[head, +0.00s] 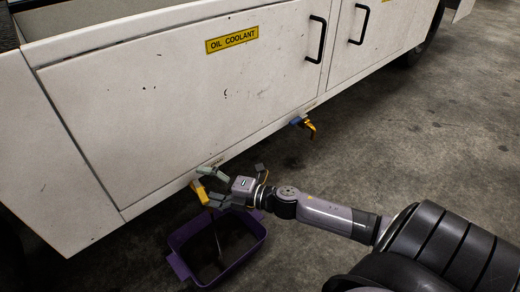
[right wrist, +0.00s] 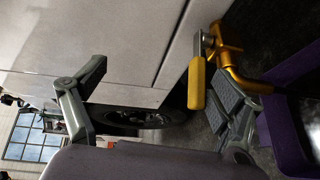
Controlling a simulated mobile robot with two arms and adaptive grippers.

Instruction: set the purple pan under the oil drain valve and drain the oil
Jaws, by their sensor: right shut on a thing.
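The purple pan (head: 179,265) sits on the floor below the edge of the white cabinet side, under the near valve and my right gripper. The valve has a yellow handle (right wrist: 197,84) and a gold body with a bent spout (right wrist: 232,62); in the head view the yellow part (head: 200,191) shows beside the fingers. A thin streak shows inside the pan, perhaps falling oil. My left gripper is out of view.
A second valve with a blue handle (head: 298,121) and yellow spout hangs farther right under the cabinet edge. The door above carries an OIL COOLANT label (head: 232,39). Two black door handles (head: 316,39) stick out. The concrete floor (head: 400,140) at right is clear.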

